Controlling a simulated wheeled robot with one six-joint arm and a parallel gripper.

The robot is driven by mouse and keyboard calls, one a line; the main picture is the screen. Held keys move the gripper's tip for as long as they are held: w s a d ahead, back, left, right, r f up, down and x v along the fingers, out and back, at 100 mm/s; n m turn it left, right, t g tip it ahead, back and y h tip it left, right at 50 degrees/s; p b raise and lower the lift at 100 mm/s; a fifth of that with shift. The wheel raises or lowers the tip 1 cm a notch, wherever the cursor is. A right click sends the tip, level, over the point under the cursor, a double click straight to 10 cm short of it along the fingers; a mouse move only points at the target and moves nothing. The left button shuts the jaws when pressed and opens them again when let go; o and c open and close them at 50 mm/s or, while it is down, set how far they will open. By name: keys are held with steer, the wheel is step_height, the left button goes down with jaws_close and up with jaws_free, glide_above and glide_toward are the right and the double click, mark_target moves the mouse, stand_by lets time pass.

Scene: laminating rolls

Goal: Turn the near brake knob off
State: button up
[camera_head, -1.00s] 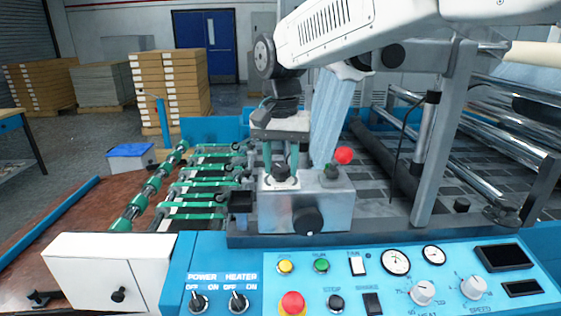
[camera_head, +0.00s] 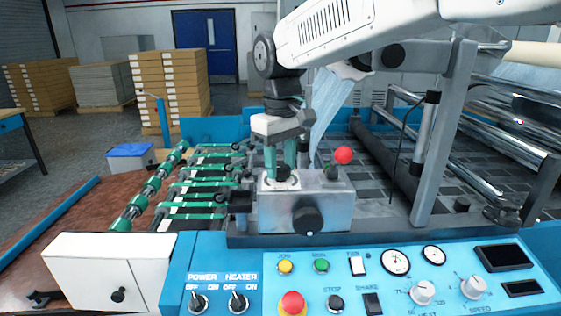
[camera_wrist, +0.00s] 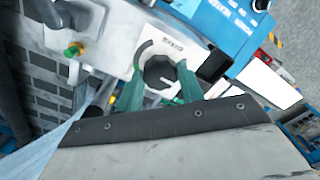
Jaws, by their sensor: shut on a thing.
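A dark faceted knob (camera_head: 283,173) stands on a white dial plate on top of the grey metal box (camera_head: 335,207). In the wrist view the knob (camera_wrist: 160,72) shows between two green fingers, with a dark arc and small lettering on the plate (camera_wrist: 172,45) beside it. A pale mark shows on the knob's edge, partly hidden by a finger. My gripper (camera_head: 280,168) points down from above and is shut on the knob, one finger on each side; it also shows in the wrist view (camera_wrist: 158,85).
A red ball handle (camera_head: 343,155) stands on the box just right of my gripper. A black round knob (camera_head: 308,221) is on the box's front. A blue control panel (camera_head: 240,270) lies in front, and green rollers (camera_head: 145,190) lie to the left.

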mark_target(280, 167)
steer(key=n, duration=0.4)
steer(key=shift+n, duration=2.2)
steer(key=o, duration=1)
step_height(280, 167, up, 8)
steer(key=shift+f, duration=0.1)
